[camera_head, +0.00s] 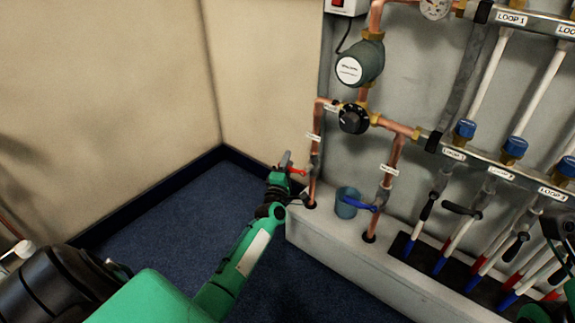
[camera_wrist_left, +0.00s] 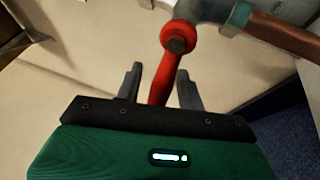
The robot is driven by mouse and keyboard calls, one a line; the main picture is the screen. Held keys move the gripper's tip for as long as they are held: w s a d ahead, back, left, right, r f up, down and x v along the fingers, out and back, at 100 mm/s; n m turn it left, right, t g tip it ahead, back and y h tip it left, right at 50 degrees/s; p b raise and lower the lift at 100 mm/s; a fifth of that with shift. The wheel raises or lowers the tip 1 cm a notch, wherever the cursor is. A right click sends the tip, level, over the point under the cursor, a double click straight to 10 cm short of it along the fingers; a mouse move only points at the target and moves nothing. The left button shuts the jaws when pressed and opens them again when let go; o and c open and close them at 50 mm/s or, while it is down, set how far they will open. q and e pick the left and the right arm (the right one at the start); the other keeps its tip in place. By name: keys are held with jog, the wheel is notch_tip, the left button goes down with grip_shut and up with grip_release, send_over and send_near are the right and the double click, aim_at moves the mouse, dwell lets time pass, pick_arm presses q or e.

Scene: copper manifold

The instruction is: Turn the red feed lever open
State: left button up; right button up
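The red feed lever (camera_head: 297,171) sits on a valve on the left copper riser, low on the wall panel. In the left wrist view the lever (camera_wrist_left: 166,70) runs from its round hub down between my fingers. My left gripper (camera_head: 285,163) is at the lever; in the wrist view its two fingers (camera_wrist_left: 158,88) are apart, one on each side of the handle. A gap shows beside the handle, so I see no firm grasp. The lever's end is hidden behind the gripper body. Green parts at the head view's right edge do not show my right gripper's fingers.
A blue lever (camera_head: 360,204) is on the neighbouring riser, beside a blue cup (camera_head: 346,201) on the white plinth (camera_head: 330,238). A pump (camera_head: 362,64) and black dial (camera_head: 353,118) are above. Loop pipes crowd the right. The dark floor is clear at left.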

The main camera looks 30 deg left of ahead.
pick_arm(q)
grip_shut()
